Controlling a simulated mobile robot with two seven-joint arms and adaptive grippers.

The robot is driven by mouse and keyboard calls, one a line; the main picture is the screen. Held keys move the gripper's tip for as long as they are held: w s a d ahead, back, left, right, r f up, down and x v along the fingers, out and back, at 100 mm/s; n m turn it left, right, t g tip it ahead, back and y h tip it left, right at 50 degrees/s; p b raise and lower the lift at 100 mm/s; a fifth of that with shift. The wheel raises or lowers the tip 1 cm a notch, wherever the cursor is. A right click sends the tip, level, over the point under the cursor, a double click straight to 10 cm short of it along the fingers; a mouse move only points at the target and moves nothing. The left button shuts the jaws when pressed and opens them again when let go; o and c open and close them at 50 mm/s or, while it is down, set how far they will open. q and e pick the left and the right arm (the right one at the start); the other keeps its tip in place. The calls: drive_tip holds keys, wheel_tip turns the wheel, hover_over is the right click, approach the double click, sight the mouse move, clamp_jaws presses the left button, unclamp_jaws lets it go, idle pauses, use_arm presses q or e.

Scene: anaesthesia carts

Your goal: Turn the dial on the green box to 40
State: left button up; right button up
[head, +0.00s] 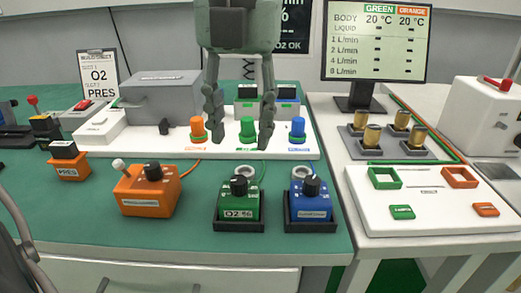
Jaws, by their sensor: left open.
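The green box (227,205) sits in a black tray on the green table, at the middle front. Its black dial (239,186) is on top, and a label on its front seems to read "O2 %". The dial's setting is too small to read. My left gripper (240,118) points down, open and empty. Its two fingers appear above and behind the green box in the picture, on either side of a green knob (247,129). It appears apart from the dial.
A blue box (310,203) with a black dial stands close right of the green box. An orange box (147,195) with a dial and lever stands left. Orange (197,127) and blue (298,129) knobs stand on the white panel behind. Green table is clear in front.

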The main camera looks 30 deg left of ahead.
sight(240, 179)
use_arm(q)
drive_tip(key=f, duration=0.6)
drive_tip(key=shift+s+a, duration=0.1)
drive_tip(key=shift+s, duration=0.2)
drive_tip(key=shift+f, duration=0.75)
drive_tip(key=shift+c, duration=0.8)
drive_tip(key=c, duration=0.7)
drive_tip(key=shift+w, duration=0.1)
clamp_jaws()
use_arm(e)
drive_tip(key=shift+s+d+f, duration=0.2)
drive_tip(key=shift+s+f, duration=0.3)
drive_tip(key=shift+s, duration=0.05)
drive_tip(key=shift+s+d+f, duration=0.15)
drive_tip(key=shift+s+f, duration=0.3)
drive_tip(key=shift+s, duration=0.1)
